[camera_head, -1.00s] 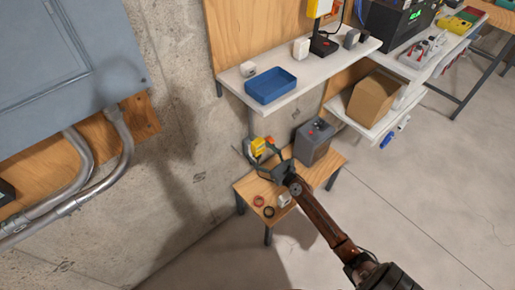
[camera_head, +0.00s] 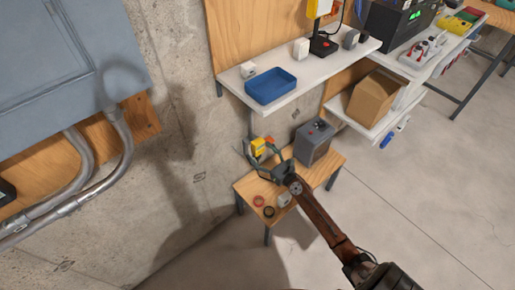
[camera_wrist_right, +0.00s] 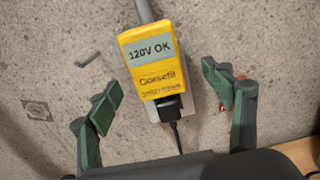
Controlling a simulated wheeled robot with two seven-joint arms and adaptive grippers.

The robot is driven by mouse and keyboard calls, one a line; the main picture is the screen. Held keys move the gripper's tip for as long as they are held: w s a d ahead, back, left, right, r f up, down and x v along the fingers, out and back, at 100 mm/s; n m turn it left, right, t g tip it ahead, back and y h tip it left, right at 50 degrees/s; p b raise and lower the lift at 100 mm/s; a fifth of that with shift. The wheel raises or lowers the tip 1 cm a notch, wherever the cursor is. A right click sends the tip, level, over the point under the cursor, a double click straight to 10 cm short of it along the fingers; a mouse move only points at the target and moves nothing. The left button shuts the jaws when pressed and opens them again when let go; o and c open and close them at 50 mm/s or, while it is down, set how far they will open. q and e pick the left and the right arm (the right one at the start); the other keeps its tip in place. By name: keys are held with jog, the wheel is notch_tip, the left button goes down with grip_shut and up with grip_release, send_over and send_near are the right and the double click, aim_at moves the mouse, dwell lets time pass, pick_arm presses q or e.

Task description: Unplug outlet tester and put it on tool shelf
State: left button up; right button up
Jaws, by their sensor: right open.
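The outlet tester (camera_head: 258,147) is a yellow block on the concrete wall above the small wooden table. In the right wrist view the tester (camera_wrist_right: 150,60) has a display reading "120V OK", with a black plug and cable at its lower end and a grey conduit above. It covers most of the outlet behind it. My right gripper (camera_head: 262,160) is open at the tester; in the wrist view its green-padded fingers (camera_wrist_right: 165,88) stand apart on either side, not touching it. The white shelf (camera_head: 320,72) on the wall holds a blue tray (camera_head: 271,85). My left gripper is not in view.
The small wooden table (camera_head: 247,187) holds a grey box (camera_head: 314,142), tape rings (camera_head: 259,201) and a small white item. A cardboard box (camera_head: 372,98) sits on a lower shelf at right. Conduits run along the left wall. The floor at right is clear.

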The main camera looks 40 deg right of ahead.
aim_at(261, 152)
jog(key=shift+c, duration=0.4)
grip_shut()
jog(key=shift+s+d, duration=0.15)
jog(key=shift+s, duration=1.35)
jog(key=shift+s+d, duration=0.1)
jog(key=shift+s, duration=1.4)
